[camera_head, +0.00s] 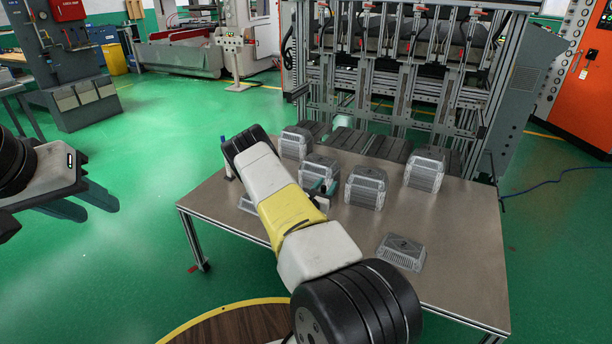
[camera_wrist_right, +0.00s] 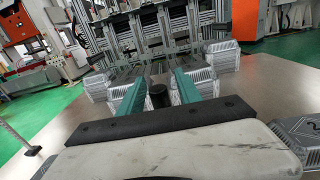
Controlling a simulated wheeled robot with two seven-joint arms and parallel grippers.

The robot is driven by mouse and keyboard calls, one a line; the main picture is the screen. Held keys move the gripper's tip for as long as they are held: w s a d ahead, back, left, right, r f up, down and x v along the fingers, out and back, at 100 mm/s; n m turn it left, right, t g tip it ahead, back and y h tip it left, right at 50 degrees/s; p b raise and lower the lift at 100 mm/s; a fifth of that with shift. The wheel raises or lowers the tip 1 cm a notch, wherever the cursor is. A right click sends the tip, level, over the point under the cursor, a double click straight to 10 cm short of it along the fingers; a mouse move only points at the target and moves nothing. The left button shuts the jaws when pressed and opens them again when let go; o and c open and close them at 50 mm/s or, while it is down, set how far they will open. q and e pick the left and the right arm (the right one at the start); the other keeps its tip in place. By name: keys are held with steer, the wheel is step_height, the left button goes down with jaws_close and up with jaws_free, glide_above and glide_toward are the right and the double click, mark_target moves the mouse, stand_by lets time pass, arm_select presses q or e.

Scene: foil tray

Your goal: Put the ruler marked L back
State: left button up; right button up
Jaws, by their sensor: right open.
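I cannot make out any ruler or any letter L in either view. My right gripper (camera_wrist_right: 157,82) has its two teal fingers spread apart over the table. A short dark round thing (camera_wrist_right: 157,97) shows between them; I cannot tell what it is or whether the fingers touch it. In the head view my right arm hides most of this gripper; a bit of teal shows beside the arm. My left gripper (camera_head: 84,203) is off the table at the left edge, its teal fingers apart and empty.
Several grey ribbed blocks stand on the table (camera_head: 455,225), among them a front block (camera_head: 366,187) and a right block (camera_head: 425,170). A flat grey piece (camera_head: 402,252) lies at the front right. A metal frame (camera_head: 400,80) stands behind. The table's right front is mostly clear.

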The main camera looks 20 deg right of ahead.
steer(key=v, duration=1.1)
steer(key=s+d+r+m+g+y, duration=0.2)
steer(key=s+r+m+g, duration=1.1)
steer(key=s+r+m, duration=0.5)
steer(key=s+a+r+m+t+y, duration=0.3)
steer(key=s+a+r+y, duration=0.3)
steer(key=a+r, duration=0.3)
steer(key=s+a+r+m+t+y, duration=0.4)
steer(key=a+r+y, duration=0.4)
steer(key=a, duration=0.6)
step_height(320, 180, up, 2)
steer(key=shift+s+r+t, duration=0.2)
steer(key=shift+s+t, duration=0.1)
steer(key=shift+s, duration=0.6)
